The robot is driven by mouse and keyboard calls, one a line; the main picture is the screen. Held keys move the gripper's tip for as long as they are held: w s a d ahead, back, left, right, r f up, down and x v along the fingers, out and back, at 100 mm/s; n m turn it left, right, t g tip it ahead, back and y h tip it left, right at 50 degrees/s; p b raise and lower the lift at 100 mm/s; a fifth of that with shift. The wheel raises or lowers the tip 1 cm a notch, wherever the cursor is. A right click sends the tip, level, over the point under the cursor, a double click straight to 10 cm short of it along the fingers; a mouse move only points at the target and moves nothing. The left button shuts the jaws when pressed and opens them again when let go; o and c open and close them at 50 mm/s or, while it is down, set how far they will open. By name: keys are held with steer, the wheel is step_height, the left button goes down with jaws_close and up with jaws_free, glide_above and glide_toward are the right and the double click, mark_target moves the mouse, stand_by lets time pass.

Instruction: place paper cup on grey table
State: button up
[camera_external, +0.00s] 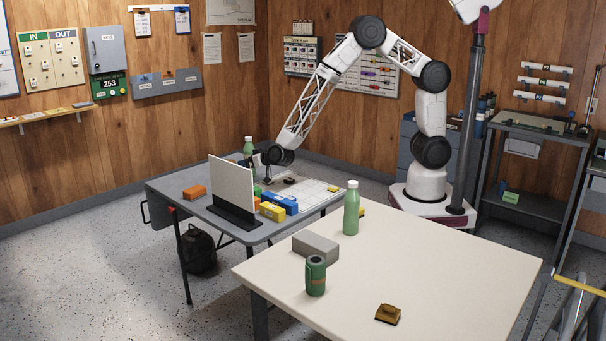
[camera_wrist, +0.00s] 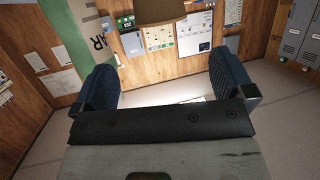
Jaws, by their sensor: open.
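The grey table (camera_external: 178,190) stands at left centre in the external view. My gripper (camera_external: 262,172) is low over its far part, behind a white upright panel (camera_external: 232,187). In the wrist view my gripper (camera_wrist: 161,78) has its two blue pads wide apart with nothing between them. A brown tapered thing (camera_wrist: 158,9), perhaps the paper cup, is cut off by the top edge, beyond the pads. I cannot make out the paper cup in the external view; the panel and my arm may hide it.
A blue box (camera_external: 279,201), a yellow box (camera_external: 272,211) and an orange block (camera_external: 194,192) are on the grey table near the panel. A green bottle (camera_external: 248,146) stands behind. The cream table (camera_external: 430,255) in front holds a bottle, can and block.

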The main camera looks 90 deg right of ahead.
steer(key=shift+s+a+r, duration=0.1)
steer(key=shift+s+a, duration=0.05)
steer(key=shift+s, duration=0.1)
steer(key=shift+r, duration=0.1)
stand_by(0.5)
steer(key=s+a+r+n+g+y, duration=0.2)
steer(key=s+a+r+y, duration=0.15)
steer(key=s+r, duration=0.6)
steer(key=s+a+r+n+g+y, duration=0.1)
steer(key=s+a+r+n+y, duration=0.15)
steer(key=s+r+y, duration=0.5)
steer(key=s+d+r+g+h, duration=0.1)
steer(key=s+r+g, duration=0.1)
steer(key=s, duration=1)
steer(key=s+r+n+g+h, duration=0.1)
steer(key=s+r, duration=0.3)
steer(key=s, duration=0.7)
steer(key=s+d+r+g+h, duration=0.1)
steer(key=s+r+g, duration=0.2)
steer(key=s, duration=0.9)
steer(key=shift+s+d+r+g+h, duration=0.3)
steer(key=shift+s+r+g, duration=0.1)
steer(key=shift+g, duration=0.1)
